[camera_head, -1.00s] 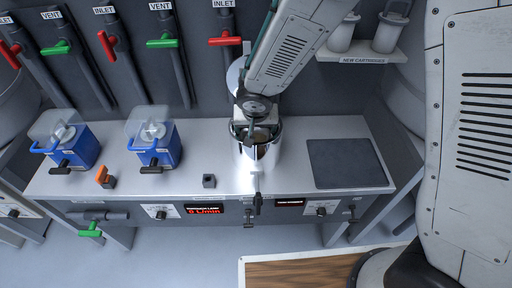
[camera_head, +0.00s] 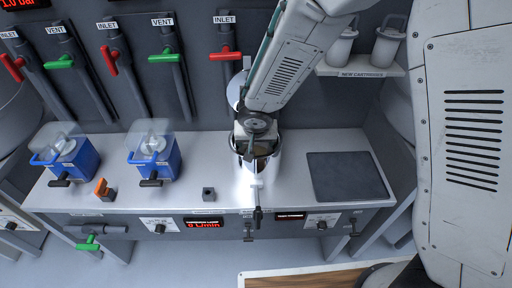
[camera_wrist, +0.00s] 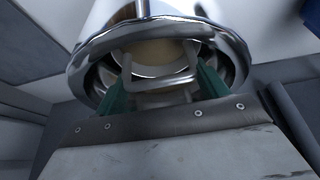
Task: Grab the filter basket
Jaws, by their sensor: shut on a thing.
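The filter basket (camera_wrist: 158,52) shows in the wrist view as a pale beige round shape with a metal wire handle (camera_wrist: 128,72). It sits inside the shiny rim of a round metal housing (camera_wrist: 88,55). My gripper (camera_wrist: 162,88) reaches over the near rim with its green fingers on either side of the handle and is shut on it. In the head view the housing (camera_head: 259,182) stands on the bench below my gripper (camera_head: 258,143). The basket is mostly hidden there by my gripper.
Two blue units with clear covers (camera_head: 70,160) (camera_head: 155,160) stand on the left of the bench (camera_head: 225,172). A dark square mat (camera_head: 350,176) lies to the right. A shelf with new cartridges (camera_head: 362,70) is at the back right. Red and green valve handles line the wall.

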